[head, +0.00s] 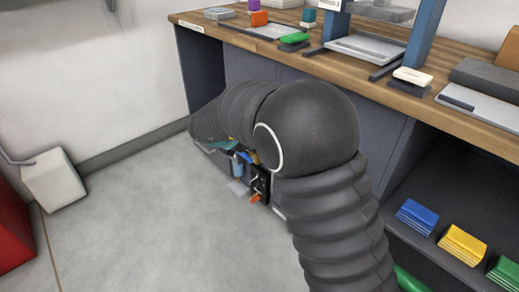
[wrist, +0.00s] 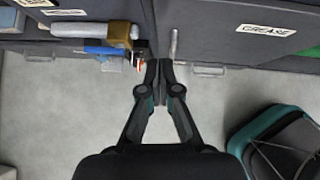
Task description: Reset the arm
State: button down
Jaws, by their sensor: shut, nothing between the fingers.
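My gripper (wrist: 159,72) shows in the wrist view, with its dark fingertips together and nothing between them. It points toward dark cabinet fronts, above the pale floor. In the head view my dark ribbed arm rises from the lower right to a round black joint, then bends away to the left, in front of the workbench.
The workbench (head: 450,113) has a wooden top holding trays and small coloured blocks. Blue (head: 417,216) and yellow (head: 462,245) items lie on a lower shelf.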

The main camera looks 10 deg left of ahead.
jog(key=w+a+n+t+y, duration=0.15)
jog(key=a+n+y, duration=0.45)
jog(key=a+n, duration=0.65)
jog(key=s+d+r+n+g+y, duration=0.1)
jog(key=s+r+n+y, duration=0.2)
jog(key=n, duration=0.6)
jog(key=s+d+r+n+g+y, duration=0.1)
jog(key=s+d+r+n+y, duration=0.15)
jog(key=s+n, duration=0.45)
jog(key=s+d+r+n+h, duration=0.2)
jog(key=s+d+n, duration=0.2)
jog(key=s+d, duration=0.4)
jog(key=s+d+r+n+g+h, duration=0.1)
jog(key=s+d+n, duration=0.4)
jog(key=d, duration=1.2)
jog(key=s+d+r+n+h, duration=0.3)
jog(key=s+d+n, duration=0.2)
jog(key=s+d, duration=0.6)
jog(key=shift+s+d+h, duration=0.2)
jog(key=shift+d+h, duration=0.15)
jog(key=shift+d, duration=0.85)
jog(key=shift+g, duration=0.25)
